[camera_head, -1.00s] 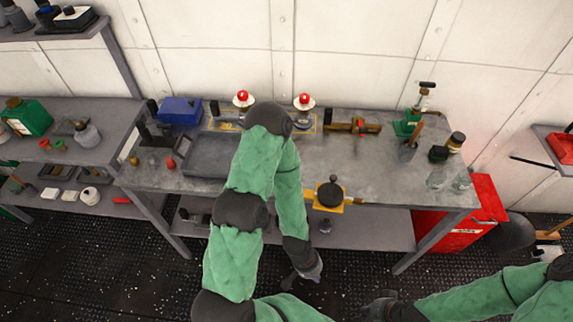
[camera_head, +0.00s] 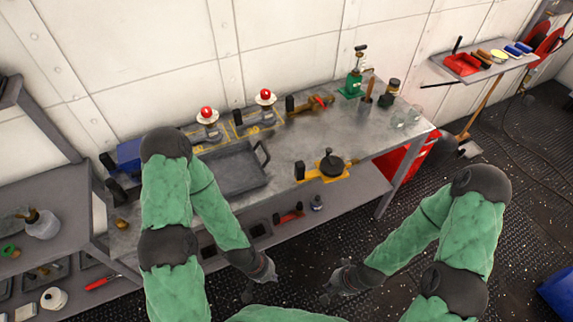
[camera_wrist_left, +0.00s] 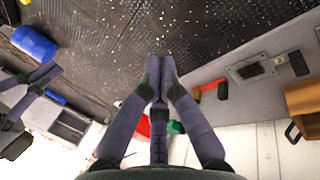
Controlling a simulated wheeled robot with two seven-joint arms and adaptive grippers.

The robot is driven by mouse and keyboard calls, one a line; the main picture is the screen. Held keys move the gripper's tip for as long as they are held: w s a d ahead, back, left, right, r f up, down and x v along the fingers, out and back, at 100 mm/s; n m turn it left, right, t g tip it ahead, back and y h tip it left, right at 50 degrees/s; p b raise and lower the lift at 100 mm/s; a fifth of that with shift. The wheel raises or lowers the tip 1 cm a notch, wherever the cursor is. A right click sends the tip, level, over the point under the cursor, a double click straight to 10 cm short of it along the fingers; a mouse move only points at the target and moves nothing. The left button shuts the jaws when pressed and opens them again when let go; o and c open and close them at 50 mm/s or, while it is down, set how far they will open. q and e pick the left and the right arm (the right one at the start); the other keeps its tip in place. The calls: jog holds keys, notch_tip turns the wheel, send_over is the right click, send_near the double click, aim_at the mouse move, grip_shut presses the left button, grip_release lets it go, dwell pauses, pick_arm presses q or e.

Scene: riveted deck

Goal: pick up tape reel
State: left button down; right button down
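I cannot tell for sure which thing is the tape reel. A white roll-like object (camera_head: 54,298) lies on the lower shelf at the far left of the head view, and a small green ring (camera_head: 10,250) sits on the shelf above it. My left gripper (camera_head: 262,282) hangs low in front of the bench, away from both. In the left wrist view its fingertips (camera_wrist_left: 159,62) meet, with nothing seen between them. My right gripper (camera_head: 332,288) is low over the floor, apart from the bench; its fingers are too small to read.
The workbench (camera_head: 285,150) carries a grey tray (camera_head: 228,172), two red-topped lamps, a black round part on a yellow base (camera_head: 332,165) and tools. A red box (camera_head: 405,160) stands under its right end. A blue barrel (camera_head: 558,292) is at lower right. Dark floor is open between.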

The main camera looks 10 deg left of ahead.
pick_arm(q)
jog(key=shift+w+d, duration=0.1)
jog(key=w+r+m+t+y+p, duration=0.1)
jog(key=w+r+t+p, duration=0.3)
jog(key=w+r, duration=0.5)
jog(key=w+d+r+m+t+y+p, duration=0.1)
jog(key=w+r+m+t+p, duration=0.2)
jog(key=r, duration=1.3)
jog(key=w+t+p, duration=0.1)
jog(key=w+t, duration=0.2)
jog(key=w, duration=0.3)
jog(key=shift+r+t+p, duration=0.3)
jog(key=shift+p, duration=0.1)
jog(key=shift+w+d, duration=0.1)
jog(key=shift+w, duration=0.05)
